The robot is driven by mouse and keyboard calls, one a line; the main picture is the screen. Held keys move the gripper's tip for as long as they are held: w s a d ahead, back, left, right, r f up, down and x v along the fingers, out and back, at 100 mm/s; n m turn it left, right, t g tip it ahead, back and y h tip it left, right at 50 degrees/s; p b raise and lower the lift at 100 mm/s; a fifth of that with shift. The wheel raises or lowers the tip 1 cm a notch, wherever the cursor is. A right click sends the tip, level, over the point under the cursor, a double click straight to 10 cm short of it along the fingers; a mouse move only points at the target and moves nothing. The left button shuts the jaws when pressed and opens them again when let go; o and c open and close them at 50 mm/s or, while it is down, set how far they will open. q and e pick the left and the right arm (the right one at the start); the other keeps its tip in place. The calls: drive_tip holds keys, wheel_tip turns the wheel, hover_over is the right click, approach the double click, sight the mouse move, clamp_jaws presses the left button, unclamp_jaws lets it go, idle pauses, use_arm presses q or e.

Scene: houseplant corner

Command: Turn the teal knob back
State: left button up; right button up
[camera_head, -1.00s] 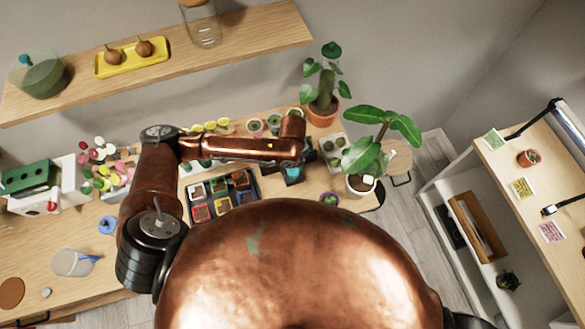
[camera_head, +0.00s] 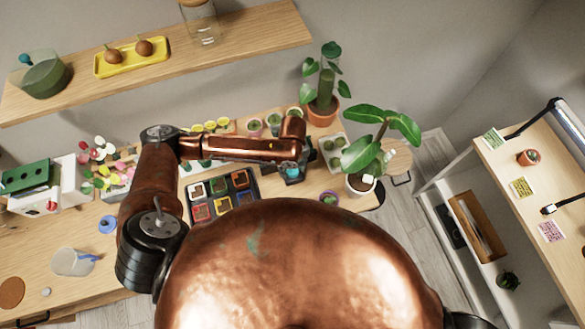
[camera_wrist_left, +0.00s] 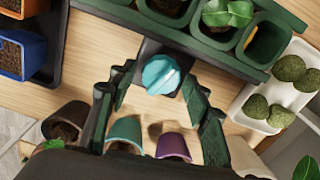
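The teal knob (camera_wrist_left: 160,74) shows in the left wrist view, round with a raised bar across its face. It sits on a dark base (camera_wrist_left: 150,48) in front of a dark green planter tray. My left gripper (camera_wrist_left: 156,82) is open, one finger on each side of the knob; the right finger is close to it, and I cannot tell whether it touches. In the head view my left gripper (camera_head: 291,174) is small and partly hidden below my copper forearm. My right gripper is not in view.
Small pots, one teal (camera_wrist_left: 124,132) and one purple (camera_wrist_left: 173,146), stand close under the gripper. The green planter tray (camera_wrist_left: 205,50) borders the knob, and a white tray of round green plants (camera_wrist_left: 262,118) is at right. A black seedling tray (camera_head: 222,196) lies left of the gripper.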

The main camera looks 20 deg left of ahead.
sight(293, 169)
use_arm(q)
drive_tip(key=shift+o, duration=0.6)
drive_tip(key=shift+w, duration=0.1)
drive_tip(key=shift+r, duration=0.25)
wheel_tip(293, 169, up, 12)
drive_tip(key=shift+f, duration=0.25)
drive_tip(key=shift+f, duration=0.15)
